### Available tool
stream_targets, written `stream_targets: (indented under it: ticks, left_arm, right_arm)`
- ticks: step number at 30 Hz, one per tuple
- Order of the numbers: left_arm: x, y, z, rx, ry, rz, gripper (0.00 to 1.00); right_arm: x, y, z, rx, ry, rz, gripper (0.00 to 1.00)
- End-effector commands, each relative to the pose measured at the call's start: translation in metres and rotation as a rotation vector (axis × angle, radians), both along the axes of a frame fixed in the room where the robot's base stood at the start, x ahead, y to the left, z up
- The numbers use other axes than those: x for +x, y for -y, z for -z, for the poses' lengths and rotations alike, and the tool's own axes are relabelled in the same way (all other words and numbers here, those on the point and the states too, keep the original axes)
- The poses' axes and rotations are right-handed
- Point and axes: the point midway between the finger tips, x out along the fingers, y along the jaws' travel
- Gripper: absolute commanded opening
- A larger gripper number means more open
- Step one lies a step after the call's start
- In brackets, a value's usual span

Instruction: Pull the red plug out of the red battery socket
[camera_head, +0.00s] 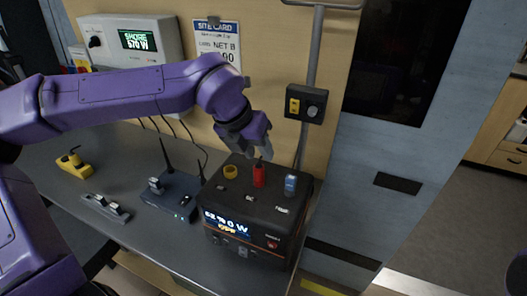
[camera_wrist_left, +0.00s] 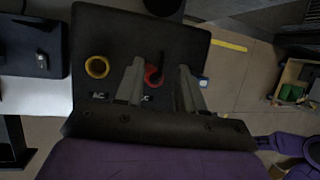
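The black battery box (camera_head: 240,205) stands on the bench with a lit display on its front. The red plug (camera_head: 259,176) stands upright in the middle of the box's top; it covers the red socket in the head view. In the left wrist view the red plug (camera_wrist_left: 153,75) shows between my fingers with a dark cable at it. My left gripper (camera_head: 262,150) is at the plug's upper end, pointing down. Its two fingers (camera_wrist_left: 160,84) are apart, one on each side of the plug; I cannot tell whether either touches it. My right gripper is not seen.
A yellow ring socket (camera_head: 231,171) and a blue plug (camera_head: 290,185) flank the red plug on the box. A router with antennas (camera_head: 172,195) stands left of the box. A pole with a small switch box (camera_head: 306,104) rises behind.

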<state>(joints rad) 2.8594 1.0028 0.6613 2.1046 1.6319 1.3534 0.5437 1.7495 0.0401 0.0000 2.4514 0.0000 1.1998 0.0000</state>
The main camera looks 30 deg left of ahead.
Motion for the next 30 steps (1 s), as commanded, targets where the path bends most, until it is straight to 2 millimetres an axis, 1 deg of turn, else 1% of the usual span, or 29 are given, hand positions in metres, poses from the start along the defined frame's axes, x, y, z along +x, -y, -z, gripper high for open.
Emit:
stream_targets:
  ticks: [1,3,7,11,17,18,20,21,26,27,28,30]
  left_arm:
    - [0.005,0.002,0.01,0.004,-0.006,0.001,0.38]
    - [0.01,0.004,0.022,0.002,-0.006,0.002,0.38]
    - [0.018,0.007,0.038,0.004,-0.004,0.002,0.38]
    - [0.021,0.009,0.043,0.002,-0.001,0.003,0.38]
    - [0.021,0.009,0.044,0.002,0.0,0.004,0.38]
    - [0.021,0.01,0.044,0.002,0.0,0.004,0.32]
    - [0.021,0.009,0.044,0.002,-0.001,0.004,0.12]
    - [0.021,0.009,0.044,0.002,-0.001,0.004,0.0]
    - [0.021,0.009,0.044,0.002,-0.001,0.004,0.0]
    - [0.021,0.009,0.044,0.002,0.0,0.004,0.02]
    - [0.021,0.009,0.044,0.002,0.0,0.004,0.0]
    - [0.021,0.009,0.044,0.002,0.0,0.004,0.0]
  right_arm:
    - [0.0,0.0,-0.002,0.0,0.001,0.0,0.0]
    - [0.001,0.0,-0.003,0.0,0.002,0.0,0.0]
    - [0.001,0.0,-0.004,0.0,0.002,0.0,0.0]
    - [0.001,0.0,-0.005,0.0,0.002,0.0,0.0]
    - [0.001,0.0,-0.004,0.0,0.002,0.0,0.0]
    - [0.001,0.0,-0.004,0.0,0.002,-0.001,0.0]
    - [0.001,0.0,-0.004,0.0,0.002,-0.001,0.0]
    - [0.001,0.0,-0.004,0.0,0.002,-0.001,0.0]
    - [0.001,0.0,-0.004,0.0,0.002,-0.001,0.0]
    - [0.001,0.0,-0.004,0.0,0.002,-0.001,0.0]
    - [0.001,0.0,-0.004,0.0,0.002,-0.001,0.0]
    - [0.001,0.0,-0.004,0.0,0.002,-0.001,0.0]
